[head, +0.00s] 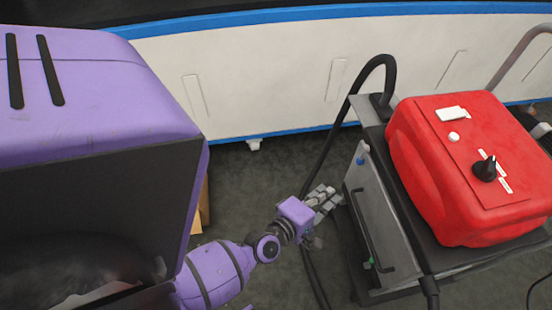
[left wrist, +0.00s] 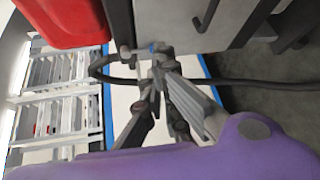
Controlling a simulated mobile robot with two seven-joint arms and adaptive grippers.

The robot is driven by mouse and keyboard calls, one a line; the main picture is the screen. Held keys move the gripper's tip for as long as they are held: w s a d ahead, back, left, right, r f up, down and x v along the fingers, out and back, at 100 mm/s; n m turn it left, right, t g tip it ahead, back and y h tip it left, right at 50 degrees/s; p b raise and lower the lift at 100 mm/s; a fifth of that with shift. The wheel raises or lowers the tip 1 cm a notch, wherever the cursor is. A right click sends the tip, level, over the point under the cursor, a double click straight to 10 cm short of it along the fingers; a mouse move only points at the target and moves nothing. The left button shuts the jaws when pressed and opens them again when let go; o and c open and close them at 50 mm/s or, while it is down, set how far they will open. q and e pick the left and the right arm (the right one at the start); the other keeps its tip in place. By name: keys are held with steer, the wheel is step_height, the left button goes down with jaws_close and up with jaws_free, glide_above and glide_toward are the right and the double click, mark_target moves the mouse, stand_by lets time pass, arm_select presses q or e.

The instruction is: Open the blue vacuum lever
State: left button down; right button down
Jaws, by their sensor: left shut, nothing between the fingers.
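The blue vacuum lever (head: 361,160) is a small blue part below a pale fitting at the upper left corner of the grey cart's front. A small blue part also shows in the left wrist view (left wrist: 155,47), just beyond my fingertips. My left gripper (head: 332,198) is shut and empty. In the head view it is below and left of the lever, apart from it, close to the cart's left side. In the left wrist view my left gripper (left wrist: 150,72) points toward the fitting; exact contact there is hard to tell. My right gripper is not in view.
A red vacuum head (head: 465,165) sits on the grey cart (head: 385,220). A black hose (head: 338,125) arches down beside my left gripper. A cart handle bar (head: 373,225) stands out at the front. A white wall (head: 260,90) with blue trim lies behind. Dark floor is open left of the cart.

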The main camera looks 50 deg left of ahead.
arm_select(q)
steer(key=shift+a+r+n+y, duration=0.25)
steer(key=shift+a+n+y, duration=0.1)
steer(key=shift+n, duration=0.55)
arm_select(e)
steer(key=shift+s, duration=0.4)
arm_select(q)
glide_toward(363, 156)
steer(key=w+f, duration=0.5)
steer(key=shift+w+a+b, duration=0.3)
steer(key=shift+w+b, duration=0.05)
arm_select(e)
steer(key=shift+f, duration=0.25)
arm_select(q)
steer(key=shift+f, duration=0.1)
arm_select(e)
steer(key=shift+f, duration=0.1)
